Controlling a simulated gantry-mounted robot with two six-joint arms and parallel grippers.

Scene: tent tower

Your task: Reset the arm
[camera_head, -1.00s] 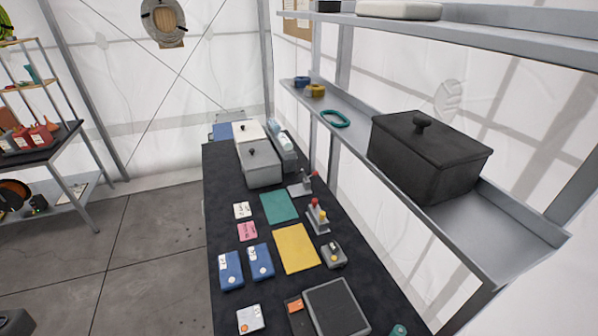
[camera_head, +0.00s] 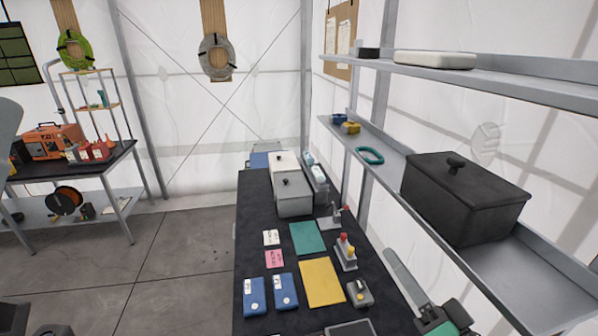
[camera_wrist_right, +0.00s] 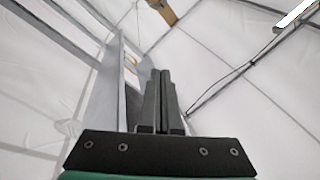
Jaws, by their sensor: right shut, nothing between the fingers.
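My right gripper (camera_wrist_right: 161,74) shows in the right wrist view as two dark fingers pressed together with nothing between them. They point up toward the white tent wall and roof. In the head view, part of my right arm, with green and dark parts, shows at the lower right. It is beside the right edge of the black table (camera_head: 395,318) and below the shelf. The fingertips are hard to make out there. My left gripper is not clearly in view.
A grey metal shelf (camera_head: 540,262) with a black lidded box (camera_head: 465,195) overhangs the table's right side. The table holds grey and white boxes, blue packs (camera_head: 285,290), a yellow sheet (camera_head: 321,282) and a green sheet (camera_head: 307,238). Open floor (camera_head: 180,262) lies left of the table.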

